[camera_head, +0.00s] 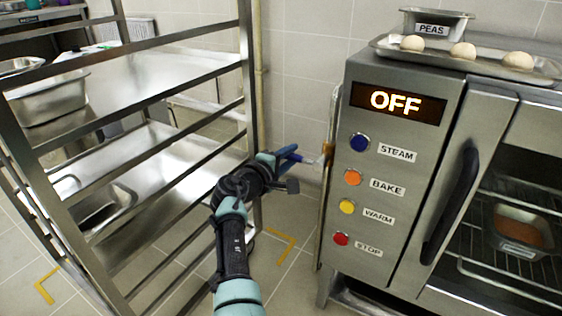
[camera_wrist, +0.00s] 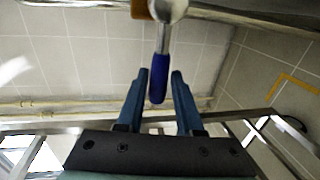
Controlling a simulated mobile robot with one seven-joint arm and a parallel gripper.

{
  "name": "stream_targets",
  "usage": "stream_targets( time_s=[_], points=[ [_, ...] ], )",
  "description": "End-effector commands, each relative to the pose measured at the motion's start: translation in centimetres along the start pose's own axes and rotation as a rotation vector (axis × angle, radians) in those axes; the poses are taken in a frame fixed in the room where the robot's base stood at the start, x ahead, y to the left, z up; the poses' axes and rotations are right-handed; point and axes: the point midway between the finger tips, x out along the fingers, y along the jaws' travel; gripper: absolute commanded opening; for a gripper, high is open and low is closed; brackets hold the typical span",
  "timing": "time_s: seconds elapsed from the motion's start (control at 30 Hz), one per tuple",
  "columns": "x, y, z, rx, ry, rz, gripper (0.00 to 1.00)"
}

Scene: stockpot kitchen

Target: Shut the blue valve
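The blue valve has a dark blue lever handle (camera_wrist: 159,78) on a silver stem, with an orange-brown fitting (camera_wrist: 140,9) behind it in the wrist view. In the head view the handle shows by my fingers, and the brass-coloured fitting (camera_head: 327,150) is at the oven's left side. My gripper (camera_head: 278,158) is open in the gap between rack and oven. In the wrist view its two blue fingers (camera_wrist: 160,84) stand on either side of the handle's end, with a visible gap at each side. Part of the handle is hidden by my gripper in the head view.
The steel oven (camera_head: 395,240) stands close on the right, with a blue STEAM button (camera_head: 359,143) and an OFF display (camera_head: 397,102). A metal rack (camera_head: 248,80) stands close on the left. A tray of dough balls (camera_head: 540,66) and a PEAS tin (camera_head: 434,14) sit on top.

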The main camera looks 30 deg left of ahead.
Motion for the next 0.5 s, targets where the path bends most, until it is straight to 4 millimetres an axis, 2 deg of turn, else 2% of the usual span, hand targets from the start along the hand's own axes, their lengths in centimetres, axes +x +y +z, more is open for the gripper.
stream_targets(
  time_s=[0.27, 0.5],
  points=[
    [-2.8, 0.4, 0.1, 0.000, 0.000, -0.002, 0.35],
    [-6.9, 0.4, 0.0, -0.001, 0.002, -0.002, 0.35]
  ],
)
